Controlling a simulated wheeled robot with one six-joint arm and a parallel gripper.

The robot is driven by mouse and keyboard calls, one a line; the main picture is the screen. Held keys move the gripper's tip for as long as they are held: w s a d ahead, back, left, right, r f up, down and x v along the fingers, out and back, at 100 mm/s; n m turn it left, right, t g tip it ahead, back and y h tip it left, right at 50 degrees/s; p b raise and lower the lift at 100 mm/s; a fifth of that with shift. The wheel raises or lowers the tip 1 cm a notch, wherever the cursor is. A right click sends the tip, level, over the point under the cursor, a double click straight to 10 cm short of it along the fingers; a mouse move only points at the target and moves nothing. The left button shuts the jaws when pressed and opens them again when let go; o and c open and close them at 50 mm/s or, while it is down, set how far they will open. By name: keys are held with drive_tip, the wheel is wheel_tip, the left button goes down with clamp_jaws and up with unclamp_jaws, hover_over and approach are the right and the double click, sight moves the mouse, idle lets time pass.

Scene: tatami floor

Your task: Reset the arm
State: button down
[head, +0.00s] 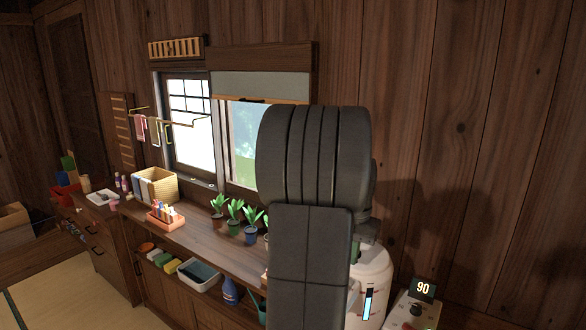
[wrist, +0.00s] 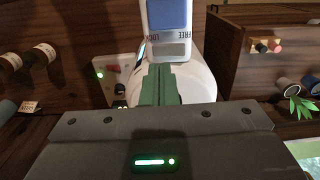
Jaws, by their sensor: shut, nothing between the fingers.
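My gripper (wrist: 158,72) shows in the wrist view as two green fingers pressed together with nothing between them. Its tips are just below a white panel (wrist: 151,22) with a blue pad and the words LOCK and FREE; I cannot tell whether they touch it. A rounded white body (wrist: 201,82) is behind the fingers. In the head view my dark arm stands upright right of centre, and the gripper is mostly hidden behind it. A white dispenser (head: 375,280) with a blue level gauge stands just right of the arm, partly covered by it.
A base with a display reading 90 (head: 423,289) is right of the dispenser. Potted plants (head: 235,209), a pen holder (head: 165,215) and a woven box (head: 155,187) line the wooden counter (head: 195,236) at left. Tatami floor (head: 70,290) is clear at lower left.

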wheel_tip(320, 180, down, 6)
drive_tip(key=b, duration=0.4)
drive_tip(key=shift+w+r, duration=0.1)
drive_tip(key=shift+r, duration=0.1)
wheel_tip(320, 180, up, 8)
drive_tip(key=s+p, duration=0.2)
drive_tip(key=p, duration=0.4)
